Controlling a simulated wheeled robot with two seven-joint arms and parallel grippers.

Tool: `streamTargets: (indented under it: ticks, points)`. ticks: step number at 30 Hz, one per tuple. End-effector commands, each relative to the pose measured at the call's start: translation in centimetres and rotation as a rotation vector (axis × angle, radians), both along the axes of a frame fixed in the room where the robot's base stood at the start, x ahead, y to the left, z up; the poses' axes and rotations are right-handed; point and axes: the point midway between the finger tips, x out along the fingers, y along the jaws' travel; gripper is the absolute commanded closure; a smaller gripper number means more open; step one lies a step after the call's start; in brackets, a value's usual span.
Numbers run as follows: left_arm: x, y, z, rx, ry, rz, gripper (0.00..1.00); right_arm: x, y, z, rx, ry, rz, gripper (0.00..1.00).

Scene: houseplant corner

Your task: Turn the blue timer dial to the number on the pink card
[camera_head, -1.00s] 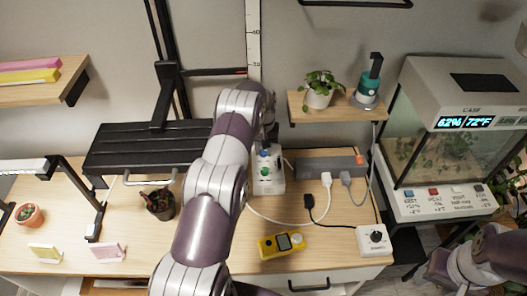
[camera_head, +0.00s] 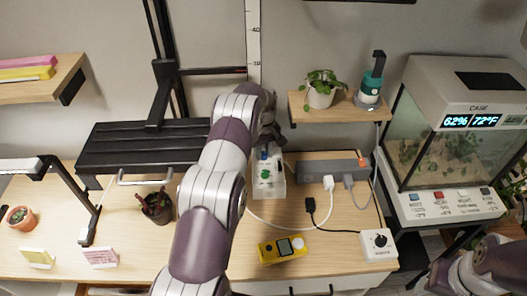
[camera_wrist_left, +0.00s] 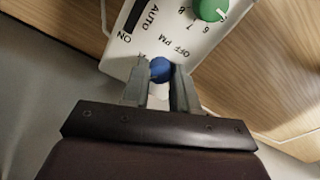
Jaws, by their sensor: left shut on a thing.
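The white timer box (camera_head: 277,187) stands on the table, with a green dial (camera_head: 265,174) and the blue timer dial (camera_head: 262,155) on its face. In the left wrist view the blue dial (camera_wrist_left: 161,69) sits between the fingertips of my left gripper (camera_wrist_left: 160,76), which is shut on it. The green dial (camera_wrist_left: 209,9) and printed marks, including OFF, ON and AUTO, show beyond it. The dial's pointer is hidden. The pink card (camera_head: 101,257) stands at the front left; its writing is too small to read. My right gripper is out of view.
A power strip (camera_head: 333,168) with cables lies right of the timer. A white dial box (camera_head: 379,245) is at the front right.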

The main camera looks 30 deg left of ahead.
Motion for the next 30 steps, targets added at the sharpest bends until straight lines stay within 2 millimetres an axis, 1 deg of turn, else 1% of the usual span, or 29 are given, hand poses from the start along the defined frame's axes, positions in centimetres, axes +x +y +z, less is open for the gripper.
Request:
streamTargets:
  ticks: [11, 12, 14, 21, 24, 26, 28, 29, 30]
  points:
    - [0.1, 0.0, 0.1, 0.0, -0.003, 0.004, 1.0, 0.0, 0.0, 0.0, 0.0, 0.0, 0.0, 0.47]
    - [0.1, 0.0, 0.1, 0.0, -0.003, 0.004, 0.65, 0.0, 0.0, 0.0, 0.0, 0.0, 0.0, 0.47]
    - [0.1, 0.0, 0.1, 0.0, -0.003, 0.004, 0.46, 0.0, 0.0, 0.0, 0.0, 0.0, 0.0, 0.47]
    - [0.0, 0.0, 0.0, 0.0, -0.001, 0.003, 0.46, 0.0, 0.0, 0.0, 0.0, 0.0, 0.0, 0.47]
    - [0.1, 0.0, 0.6, 0.001, -0.002, 0.003, 0.46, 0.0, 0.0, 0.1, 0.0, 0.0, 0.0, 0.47]
    - [0.1, 0.0, 1.5, 0.0, -0.003, 0.003, 0.46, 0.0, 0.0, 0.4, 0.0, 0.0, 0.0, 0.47]
    - [0.1, 0.0, 3.3, 0.001, -0.005, 0.003, 0.46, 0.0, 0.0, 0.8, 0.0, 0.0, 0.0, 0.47]
    - [0.1, 0.0, 5.1, 0.0, -0.003, 0.003, 0.46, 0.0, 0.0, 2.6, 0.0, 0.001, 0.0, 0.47]
    - [0.0, 0.0, 6.5, 0.0, -0.001, 0.003, 0.46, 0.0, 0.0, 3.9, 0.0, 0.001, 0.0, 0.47]
